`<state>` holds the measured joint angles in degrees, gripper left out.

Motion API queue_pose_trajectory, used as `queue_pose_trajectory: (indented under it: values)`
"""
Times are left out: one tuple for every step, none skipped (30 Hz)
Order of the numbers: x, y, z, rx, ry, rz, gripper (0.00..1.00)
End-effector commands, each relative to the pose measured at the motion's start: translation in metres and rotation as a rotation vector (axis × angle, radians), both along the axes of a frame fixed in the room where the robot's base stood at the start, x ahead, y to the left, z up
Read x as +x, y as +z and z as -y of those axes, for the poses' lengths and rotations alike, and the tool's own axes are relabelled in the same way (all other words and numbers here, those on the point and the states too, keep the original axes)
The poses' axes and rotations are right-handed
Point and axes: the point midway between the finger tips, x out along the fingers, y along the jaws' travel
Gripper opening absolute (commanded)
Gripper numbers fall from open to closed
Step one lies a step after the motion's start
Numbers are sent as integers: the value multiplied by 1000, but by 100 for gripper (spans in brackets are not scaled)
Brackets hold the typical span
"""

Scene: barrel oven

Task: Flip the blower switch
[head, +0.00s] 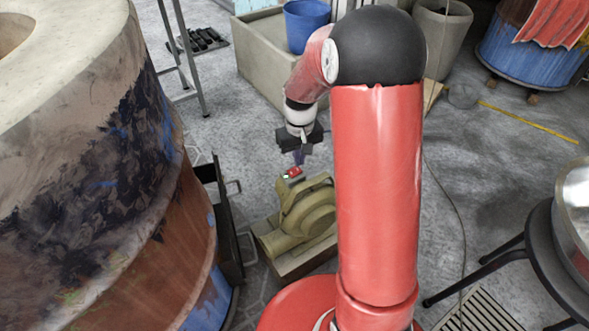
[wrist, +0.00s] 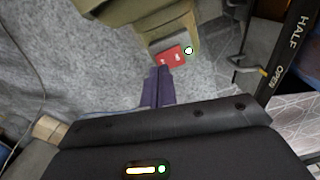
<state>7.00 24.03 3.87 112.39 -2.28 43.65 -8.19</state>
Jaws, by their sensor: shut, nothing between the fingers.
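The blower (head: 306,212) is a yellow-green snail-shaped housing on a low base on the floor, left of my red arm in the head view. Its switch (head: 293,173) is a small red plate on top with a pale spot. In the wrist view the red switch (wrist: 171,56) has white marks and a white round knob (wrist: 188,50) at its right edge. My gripper (head: 299,156) is just above the switch in the head view. In the wrist view its purple fingers (wrist: 158,72) are shut and empty, tips close to the plate's lower left edge. I cannot tell whether they touch it.
A large barrel oven (head: 80,180) fills the left. A dark panel (head: 228,225) stands between it and the blower; a dark bar marked HALF and OPEN (wrist: 285,50) shows in the wrist view. A concrete trough (head: 262,70) with a blue bucket (head: 306,22) is behind.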

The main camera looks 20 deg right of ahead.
Motion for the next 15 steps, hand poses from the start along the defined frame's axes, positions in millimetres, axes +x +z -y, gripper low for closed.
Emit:
queue_pose_trajectory:
  values:
    - [0, 0, 0, 0, 0, 0, 0]
    - [0, 0, 0, 0, 0, 0, 0]
    - [0, -1, 0, 0, 0, 0, 0]
    - [0, -1, 0, 0, 0, 0, 0]
    - [0, -1, 0, 0, 0, 0, 0]
    - [0, -2, 0, 0, 0, 0, 0]
    - [0, -2, 0, 0, 0, 0, 0]
    - [0, -3, 0, 0, 0, 0, 0]
    - [0, -4, 0, 0, 0, 0, 0]
    - [0, -4, 0, 0, 0, 0, 0]
    - [0, -4, 0, 0, 0, 0, 0]
    - [0, -5, 0, 0, 0, 0, 0]
    - [0, -6, 0, 0, 0, 0, 0]
    - [0, -6, 0, 0, 0, 0, 0]
    - [0, -7, 0, 0, 0, 0, 0]
